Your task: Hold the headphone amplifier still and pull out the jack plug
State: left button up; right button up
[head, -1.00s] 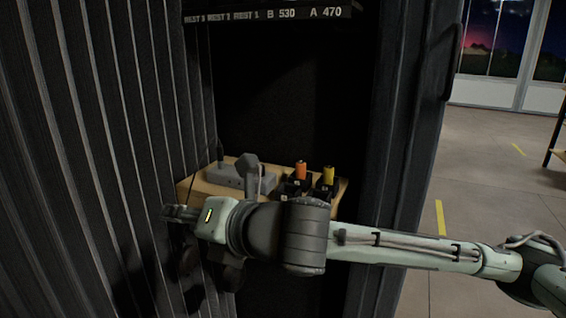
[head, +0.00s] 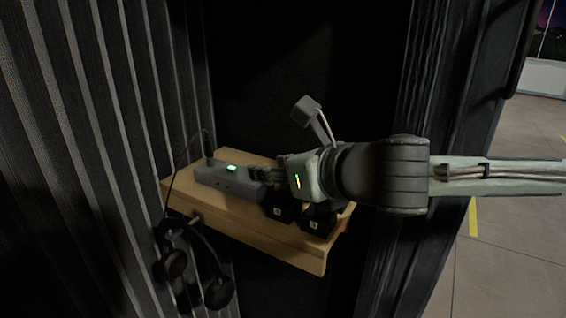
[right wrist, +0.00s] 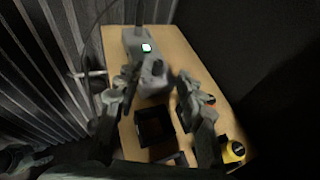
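The headphone amplifier (head: 228,184) is a grey box with a lit green display, lying on a wooden shelf. It also shows in the right wrist view (right wrist: 133,45). The dark jack plug (head: 209,160) stands upright at its far left end, with a thin cable arching from it down the shelf's left side. My right gripper (head: 262,177) is at the amplifier's right end. In the right wrist view its fingers (right wrist: 157,88) are spread around the near end, where a dark knob shows; contact cannot be told. My left gripper is not in view.
Black headphones (head: 175,262) hang below the left edge of the wooden shelf (head: 270,240). Black square holders (head: 283,208) stand at the shelf's right, below my arm. A yellow-topped item (right wrist: 233,150) is near my right finger. Ribbed walling (head: 90,130) closes the left side.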

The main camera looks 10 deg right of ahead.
aim_at(233, 175)
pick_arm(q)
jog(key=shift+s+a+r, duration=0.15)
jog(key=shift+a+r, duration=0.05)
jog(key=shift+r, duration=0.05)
pick_arm(e)
jog(key=x, duration=0.6)
jog(key=shift+w+a+f, duration=0.15)
jog(key=shift+w+a, duration=0.1)
jog(key=shift+c, duration=0.2)
grip_shut()
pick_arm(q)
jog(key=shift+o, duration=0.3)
